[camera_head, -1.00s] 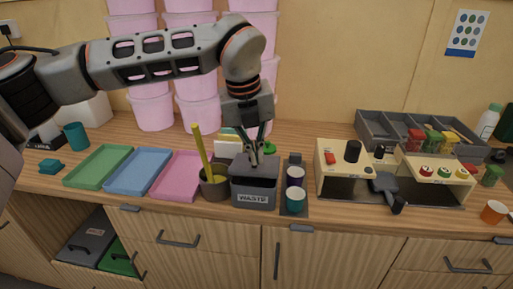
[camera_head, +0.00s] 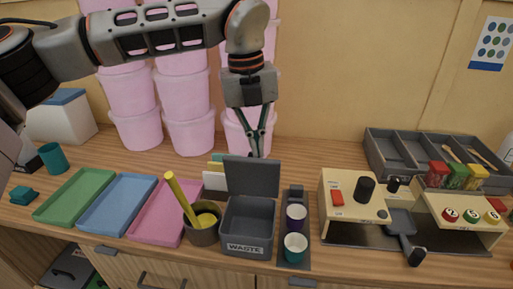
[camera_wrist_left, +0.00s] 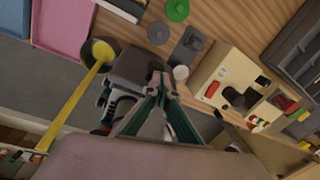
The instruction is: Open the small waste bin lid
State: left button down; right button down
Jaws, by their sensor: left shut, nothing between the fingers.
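The small grey waste bin (camera_head: 247,232), with a "WASTE" label on its front, stands near the counter's front edge. Its lid (camera_head: 252,177) stands upright at the back, and the empty-looking inside shows. My left gripper (camera_head: 256,152) is shut and empty, pointing down just behind the top of the lid; I cannot tell whether it touches. In the left wrist view my left gripper (camera_wrist_left: 162,78) shows close up, with a grey surface of the bin (camera_wrist_left: 135,65) beside its fingers. My right gripper is not in view.
A grey pot (camera_head: 203,232) with a yellow stick stands close left of the bin. Pink tubs (camera_head: 184,110) are stacked behind. A beige control stand (camera_head: 345,210) is further right.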

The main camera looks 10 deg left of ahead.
pick_arm(q)
jog(key=shift+w+a+f, duration=0.1)
jog(key=shift+w+f, duration=0.4)
jog(key=shift+w, duration=0.25)
jog(key=shift+w+f+p, duration=0.15)
jog(key=shift+w+p, duration=0.1)
jog(key=shift+w, duration=0.3)
jog(key=shift+w+f+p, duration=0.15)
jog(key=shift+w+p, duration=0.1)
jog(key=shift+w, duration=0.25)
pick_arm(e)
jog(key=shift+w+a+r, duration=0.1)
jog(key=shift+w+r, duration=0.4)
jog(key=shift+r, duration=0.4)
pick_arm(q)
jog(key=shift+w+a, duration=0.1)
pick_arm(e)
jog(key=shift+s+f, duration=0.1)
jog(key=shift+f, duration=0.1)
